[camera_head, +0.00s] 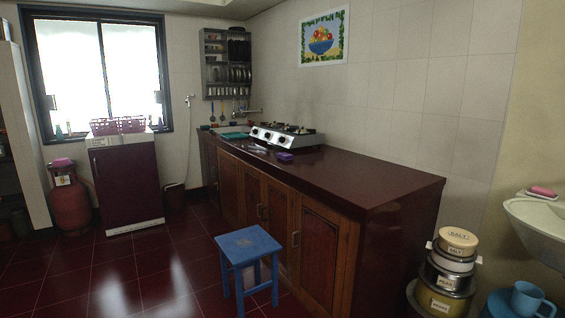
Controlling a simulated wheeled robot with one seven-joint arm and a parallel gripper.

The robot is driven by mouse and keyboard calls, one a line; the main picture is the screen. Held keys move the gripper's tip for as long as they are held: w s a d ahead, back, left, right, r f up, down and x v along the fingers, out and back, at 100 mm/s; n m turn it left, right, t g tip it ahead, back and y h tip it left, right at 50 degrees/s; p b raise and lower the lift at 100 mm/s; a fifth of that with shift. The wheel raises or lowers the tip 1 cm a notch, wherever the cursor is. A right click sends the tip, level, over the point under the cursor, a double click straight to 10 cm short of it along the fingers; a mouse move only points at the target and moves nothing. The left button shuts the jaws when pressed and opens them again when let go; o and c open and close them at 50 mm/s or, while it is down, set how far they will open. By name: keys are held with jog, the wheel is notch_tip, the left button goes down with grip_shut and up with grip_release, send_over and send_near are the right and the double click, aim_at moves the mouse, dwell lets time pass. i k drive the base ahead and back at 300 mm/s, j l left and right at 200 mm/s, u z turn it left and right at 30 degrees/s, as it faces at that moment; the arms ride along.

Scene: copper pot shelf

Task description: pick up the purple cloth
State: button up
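A small purple item (285,156), which looks like the purple cloth, lies on the dark red countertop (345,178), just in front of the gas stove. It is too small to make out its folds or exact shape. My gripper is not in view, so nothing shows of its opening or what it holds.
The stove (288,137) stands against the wall behind the purple item. A blue stool (249,245) stands before the wooden cabinets. Stacked labelled tins (456,262) and a blue mug (530,299) are at lower right. The red tiled floor left of the stool is clear.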

aim_at(284, 157)
jog(key=i+j+u, duration=0.3)
jog(key=i+j, duration=0.15)
jog(key=i+j+u, duration=0.3)
jog(key=i, duration=0.3)
jog(key=i+j+u, duration=0.15)
jog(key=i+u, duration=0.15)
jog(key=i, duration=0.25)
jog(key=i+u, duration=0.3)
jog(key=i, duration=0.3)
jog(key=i+z, duration=0.15)
jog(key=i, duration=0.4)
jog(key=i+j+z, duration=0.15)
jog(key=i, duration=0.35)
jog(key=i+j+z, duration=0.2)
jog(key=i, duration=0.35)
jog(key=i+j+z, duration=0.15)
jog(key=i+z, duration=0.25)
jog(key=i+j+z, duration=0.15)
jog(key=z, duration=0.25)
jog(key=i+j+z, duration=0.25)
jog(key=j+z, duration=0.15)
jog(key=i+j+z, duration=0.15)
jog(key=j+z, duration=0.25)
jog(key=i+j+z, duration=0.15)
jog(key=j+z, duration=0.65)
jog(key=j, duration=0.3)
jog(key=j+z, duration=0.35)
jog(key=j, duration=0.4)
jog(key=i, duration=0.8)
